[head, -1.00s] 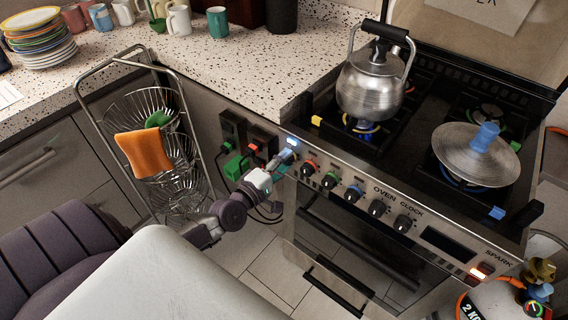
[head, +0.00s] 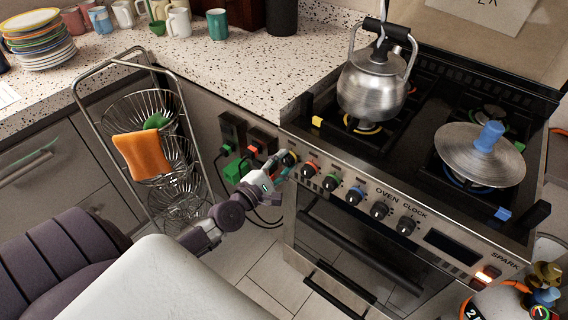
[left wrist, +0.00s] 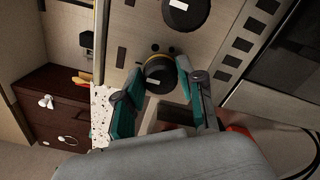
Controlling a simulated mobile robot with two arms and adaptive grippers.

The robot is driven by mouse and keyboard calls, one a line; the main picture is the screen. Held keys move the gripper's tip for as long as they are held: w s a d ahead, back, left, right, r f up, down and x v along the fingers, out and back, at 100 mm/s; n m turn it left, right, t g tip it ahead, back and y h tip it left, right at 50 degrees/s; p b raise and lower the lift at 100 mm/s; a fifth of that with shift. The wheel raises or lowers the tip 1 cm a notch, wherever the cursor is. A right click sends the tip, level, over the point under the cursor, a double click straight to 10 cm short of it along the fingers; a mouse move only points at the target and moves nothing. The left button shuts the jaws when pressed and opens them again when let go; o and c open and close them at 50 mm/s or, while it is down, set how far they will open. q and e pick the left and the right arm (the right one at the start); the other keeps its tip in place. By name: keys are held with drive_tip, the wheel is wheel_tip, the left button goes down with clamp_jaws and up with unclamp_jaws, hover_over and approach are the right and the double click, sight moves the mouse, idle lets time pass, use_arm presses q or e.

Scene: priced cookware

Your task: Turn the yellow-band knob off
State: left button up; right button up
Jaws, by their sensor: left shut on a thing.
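The yellow-band knob (head: 291,157) is the leftmost knob on the stove's front panel, partly covered by my left gripper in the head view. My left gripper (head: 281,164) reaches it from the left. In the left wrist view the knob (left wrist: 160,72) is black with a yellow ring and a pale mark on its face. The two teal fingers of the left gripper (left wrist: 159,80) stand on either side of it, shut on it. The kettle (head: 375,85) stands on the left front burner (head: 363,126), whose ring is yellow; no blue flame shows there. My right gripper is not in view.
More knobs with coloured bands, such as the red-band knob (head: 309,171), sit to the right. A wire basket rack (head: 168,150) with an orange cloth (head: 142,154) stands left of the stove.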

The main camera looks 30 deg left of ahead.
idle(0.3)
use_arm(q)
drive_tip(key=o, duration=1.1)
drive_tip(key=shift+o, duration=0.2)
drive_tip(key=shift+s, duration=0.2)
drive_tip(key=s+a, duration=0.1)
drive_tip(key=s, duration=1)
drive_tip(key=shift+s, duration=0.3)
drive_tip(key=shift+f, duration=0.1)
